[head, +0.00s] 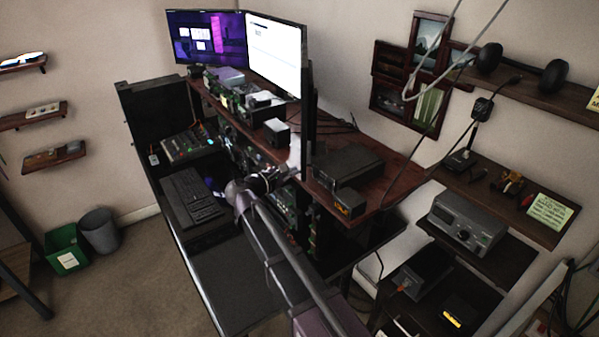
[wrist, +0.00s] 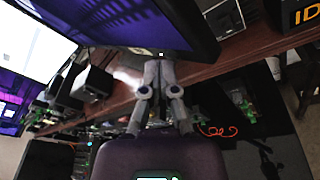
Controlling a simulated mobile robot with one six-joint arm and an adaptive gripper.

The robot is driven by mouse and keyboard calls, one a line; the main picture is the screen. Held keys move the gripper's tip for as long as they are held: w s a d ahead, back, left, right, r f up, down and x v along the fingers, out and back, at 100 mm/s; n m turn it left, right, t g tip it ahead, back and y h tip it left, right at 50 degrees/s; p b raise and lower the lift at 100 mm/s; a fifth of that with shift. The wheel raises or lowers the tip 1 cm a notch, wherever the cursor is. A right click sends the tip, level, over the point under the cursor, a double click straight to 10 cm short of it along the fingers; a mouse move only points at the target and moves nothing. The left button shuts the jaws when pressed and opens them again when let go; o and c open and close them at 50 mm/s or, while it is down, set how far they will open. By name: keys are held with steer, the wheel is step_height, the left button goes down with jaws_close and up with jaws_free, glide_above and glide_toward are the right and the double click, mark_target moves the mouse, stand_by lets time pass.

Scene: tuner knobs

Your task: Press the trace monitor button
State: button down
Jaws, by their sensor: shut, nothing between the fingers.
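A monitor with a purple screen (wrist: 110,12) fills the top of the wrist view, with its dark lower bezel above my fingers. In the head view what seems to be this monitor (head: 308,120) shows nearly edge-on. A small pale spot, possibly a button (wrist: 160,54), shows at the bezel's lower edge, right at my fingertips. I cannot tell whether they touch it, and no label reads there. My gripper (wrist: 158,64) is shut and empty, pointing up at the bezel. In the head view my gripper (head: 286,172) is at the desk shelf, partly hidden by clutter.
A wooden shelf (head: 395,190) runs under the monitors. Dark boxes (head: 346,165) stand right of the edge-on monitor. Another purple screen (head: 208,38) and a white screen (head: 275,55) stand at the back. A keyboard (head: 190,197) and mixer (head: 188,145) lie left of my arm.

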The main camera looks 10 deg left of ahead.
steer(key=shift+a, duration=0.1)
steer(key=shift+s+a, duration=0.2)
steer(key=shift+a, duration=0.45)
steer(key=shift+a, duration=0.1)
steer(key=a, duration=0.2)
steer(key=s+a, duration=0.1)
steer(key=a, duration=0.2)
steer(key=shift+s+a, duration=0.2)
steer(key=shift+a, duration=0.15)
stand_by(0.3)
stand_by(0.3)
